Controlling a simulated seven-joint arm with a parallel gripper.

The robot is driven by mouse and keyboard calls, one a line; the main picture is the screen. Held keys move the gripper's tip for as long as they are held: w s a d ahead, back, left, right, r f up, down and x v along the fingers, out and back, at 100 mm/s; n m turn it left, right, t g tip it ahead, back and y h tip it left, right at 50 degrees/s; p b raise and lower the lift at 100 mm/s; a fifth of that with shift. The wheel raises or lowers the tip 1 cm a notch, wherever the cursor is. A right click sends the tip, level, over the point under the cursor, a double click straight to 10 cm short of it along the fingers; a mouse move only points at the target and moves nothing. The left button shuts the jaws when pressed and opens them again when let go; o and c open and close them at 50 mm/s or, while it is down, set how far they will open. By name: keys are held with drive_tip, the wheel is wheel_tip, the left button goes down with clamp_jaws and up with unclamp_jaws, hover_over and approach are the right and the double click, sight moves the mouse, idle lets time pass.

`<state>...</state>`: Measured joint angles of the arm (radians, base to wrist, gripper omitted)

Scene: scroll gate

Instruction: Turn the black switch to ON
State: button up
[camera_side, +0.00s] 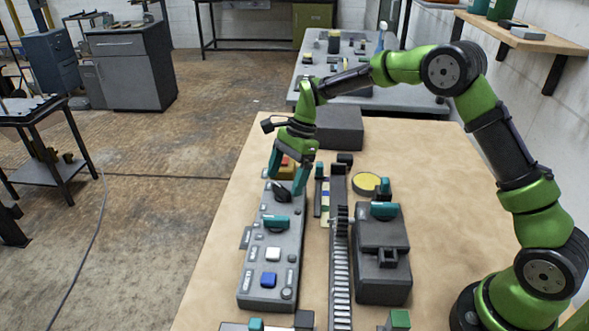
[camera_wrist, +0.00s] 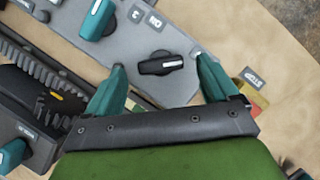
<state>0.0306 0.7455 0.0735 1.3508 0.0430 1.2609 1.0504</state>
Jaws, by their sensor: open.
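The black switch (camera_wrist: 158,66) is a dark rotary knob on a grey panel (camera_wrist: 160,38). Its bar lies nearly level across the wrist view, with a white mark toward its right end. An ON label (camera_wrist: 153,20) is above it in that view. The switch also shows in the side view (camera_side: 281,190), near the panel's far end. My gripper (camera_side: 285,184) is open, pointing down over that end. In the wrist view its teal fingers (camera_wrist: 159,64) stand on either side of the switch, with gaps visible. Whether the fingertips are at knob height is hard to tell.
A teal knob (camera_side: 275,222), a white button (camera_side: 273,254) and a blue button (camera_side: 269,280) sit nearer on the panel. A toothed rack (camera_side: 340,275) and a dark box (camera_side: 383,275) stand to the right. A STOP label (camera_wrist: 255,78) lies beyond the right finger.

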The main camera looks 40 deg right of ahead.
drive_tip(key=shift+x, duration=1)
drive_tip(key=c, duration=1.1)
drive_tip(key=shift+o, duration=0.2)
